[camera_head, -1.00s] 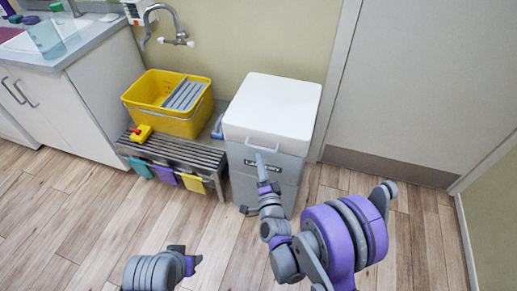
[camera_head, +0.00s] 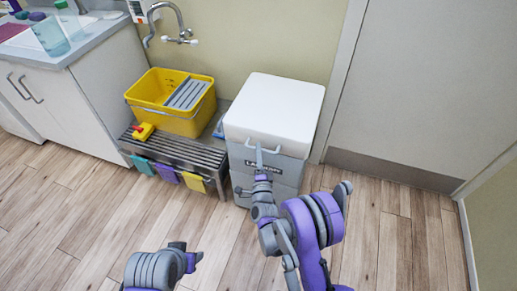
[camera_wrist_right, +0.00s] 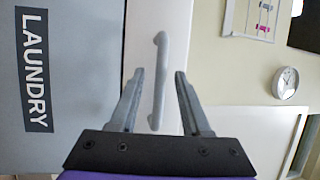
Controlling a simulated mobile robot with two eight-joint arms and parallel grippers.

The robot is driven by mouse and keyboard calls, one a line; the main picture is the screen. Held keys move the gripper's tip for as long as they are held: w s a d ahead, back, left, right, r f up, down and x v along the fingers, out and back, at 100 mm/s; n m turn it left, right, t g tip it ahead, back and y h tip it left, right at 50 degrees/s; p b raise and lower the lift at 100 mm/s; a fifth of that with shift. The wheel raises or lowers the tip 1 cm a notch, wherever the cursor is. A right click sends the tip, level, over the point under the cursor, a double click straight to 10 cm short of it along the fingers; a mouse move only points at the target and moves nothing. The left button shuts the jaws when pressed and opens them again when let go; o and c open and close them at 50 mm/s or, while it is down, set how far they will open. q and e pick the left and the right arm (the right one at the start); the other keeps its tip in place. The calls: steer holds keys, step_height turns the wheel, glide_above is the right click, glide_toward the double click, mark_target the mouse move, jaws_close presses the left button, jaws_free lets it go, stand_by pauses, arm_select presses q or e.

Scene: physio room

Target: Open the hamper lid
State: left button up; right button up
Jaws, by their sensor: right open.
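The laundry hamper (camera_head: 238,160) is a grey box with a white lid (camera_head: 275,103), standing against the wall. The lid lies closed on top. A light grey bar handle (camera_head: 277,150) is on the lid's front edge. My right gripper (camera_head: 260,158) is at the front of the hamper, by the handle. In the right wrist view the handle (camera_wrist_right: 158,80) lies between the two open fingers of my right gripper (camera_wrist_right: 158,88); contact cannot be told. The "LAUNDRY" label (camera_wrist_right: 34,70) is on the hamper's front. My left arm shows at the bottom of the head view; its jaws are unclear.
A yellow bucket (camera_head: 146,88) stands on a slatted metal bench (camera_head: 190,153) left of the hamper, with coloured cloths hanging in front. A counter with a sink is at the far left. A grey door (camera_head: 430,90) is at the right. The wooden floor (camera_head: 395,245) is clear.

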steer(key=shift+x, duration=0.8)
jaws_close()
stand_by(0.9)
